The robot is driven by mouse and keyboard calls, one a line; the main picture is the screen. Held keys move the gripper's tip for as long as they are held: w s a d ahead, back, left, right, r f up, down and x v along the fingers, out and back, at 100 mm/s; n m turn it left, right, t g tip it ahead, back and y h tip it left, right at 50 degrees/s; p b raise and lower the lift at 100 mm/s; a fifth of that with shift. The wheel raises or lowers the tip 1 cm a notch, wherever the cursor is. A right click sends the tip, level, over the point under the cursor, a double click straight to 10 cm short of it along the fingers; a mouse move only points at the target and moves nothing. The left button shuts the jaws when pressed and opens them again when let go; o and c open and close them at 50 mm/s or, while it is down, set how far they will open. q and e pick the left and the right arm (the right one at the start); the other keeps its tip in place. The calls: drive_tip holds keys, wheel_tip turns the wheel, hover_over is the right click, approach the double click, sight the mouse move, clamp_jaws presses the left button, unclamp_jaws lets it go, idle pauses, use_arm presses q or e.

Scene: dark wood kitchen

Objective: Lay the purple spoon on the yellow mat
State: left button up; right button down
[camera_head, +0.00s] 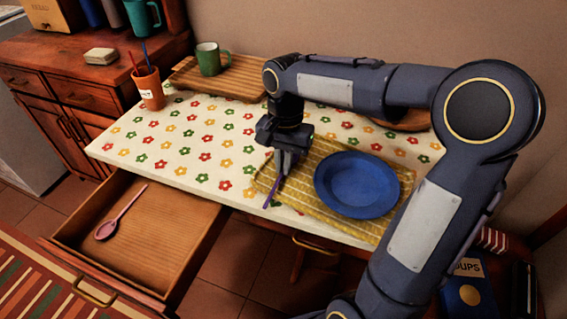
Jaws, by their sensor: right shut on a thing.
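The purple spoon (269,196) is a thin purple strip under my right gripper (284,170), near the left edge of the yellow mat (330,213). My right gripper is shut on the spoon from above; its fingers hide part of it. The lower end of the spoon shows over the flowered cloth beside the mat's edge. I cannot tell whether the spoon touches the mat. The yellow woven mat lies on the cloth and bears a blue plate (357,183). My left gripper is not in view.
An open drawer (150,245) below the table's front edge holds a pink spoon (121,213). An orange cup (149,89) with sticks and a wooden board (185,79) with a green mug (211,60) stand at the back left. The flowered cloth (190,135) left of the mat is clear.

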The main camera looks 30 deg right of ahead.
drive_tip(key=shift+f, duration=0.15)
drive_tip(key=c, duration=1.6)
unclamp_jaws()
drive_tip(key=shift+o, duration=0.2)
wheel_tip(320, 180, up, 12)
drive_tip(key=p, duration=0.4)
drive_tip(key=s+a+f+n+t+y, duration=0.1)
drive_tip(key=s+a+f+n+t, duration=0.1)
drive_tip(key=s, duration=0.6)
drive_tip(key=s+a+f+n+t+y, duration=0.1)
drive_tip(key=s+f+n+t, duration=0.3)
drive_tip(key=s, duration=0.5)
wheel_tip(320, 180, down, 2)
drive_tip(key=shift+s+a+f+n+y, duration=0.15)
drive_tip(key=shift+s+a+n+y, duration=0.25)
drive_tip(key=shift+n, duration=0.7)
